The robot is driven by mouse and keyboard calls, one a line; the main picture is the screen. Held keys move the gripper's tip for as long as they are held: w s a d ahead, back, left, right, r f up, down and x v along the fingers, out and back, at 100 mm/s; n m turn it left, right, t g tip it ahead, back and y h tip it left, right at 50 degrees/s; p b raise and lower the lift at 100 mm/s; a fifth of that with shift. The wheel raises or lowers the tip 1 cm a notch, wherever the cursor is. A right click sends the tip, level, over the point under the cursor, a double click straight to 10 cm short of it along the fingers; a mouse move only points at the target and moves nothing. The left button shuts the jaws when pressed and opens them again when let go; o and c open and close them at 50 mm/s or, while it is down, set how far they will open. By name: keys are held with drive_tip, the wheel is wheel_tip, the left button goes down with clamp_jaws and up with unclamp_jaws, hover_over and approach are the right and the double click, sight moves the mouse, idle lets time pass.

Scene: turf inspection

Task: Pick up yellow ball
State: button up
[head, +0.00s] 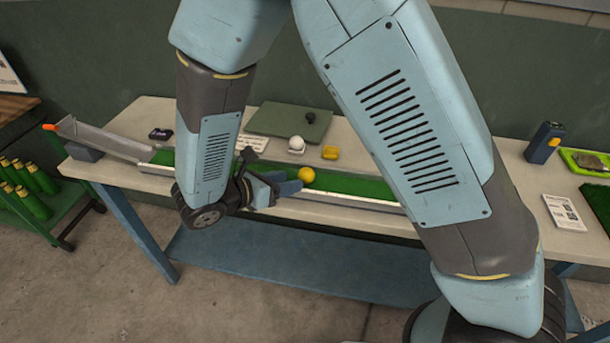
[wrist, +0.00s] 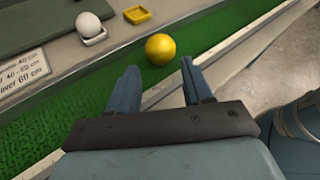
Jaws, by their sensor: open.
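The yellow ball (head: 307,175) rests on the green turf strip (head: 350,185) of a long channel on the table. In the wrist view the ball (wrist: 160,48) lies just beyond my fingertips, roughly midway between them and apart from both. My gripper (head: 285,183) is open and empty, low over the channel to the left of the ball in the head view. In the wrist view my gripper (wrist: 160,70) shows both blue fingers spread. The ball is not hidden in either view.
A white ball (head: 297,143) sits on a small holder behind the channel, next to an empty yellow holder (head: 330,153). A metal ramp (head: 105,138) stands at the channel's left end. The channel's raised metal edge (wrist: 235,55) runs along the near side.

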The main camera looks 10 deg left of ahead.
sight(300, 176)
drive_tip(key=shift+r+x, duration=0.2)
drive_tip(key=shift+x, duration=1.15)
drive_tip(key=shift+r+x, duration=0.2)
drive_tip(key=shift+x, duration=1.15)
drive_tip(key=shift+w+d, duration=0.1)
drive_tip(key=shift+w, duration=0.05)
drive_tip(key=shift+c, duration=0.3)
drive_tip(key=c, duration=0.6)
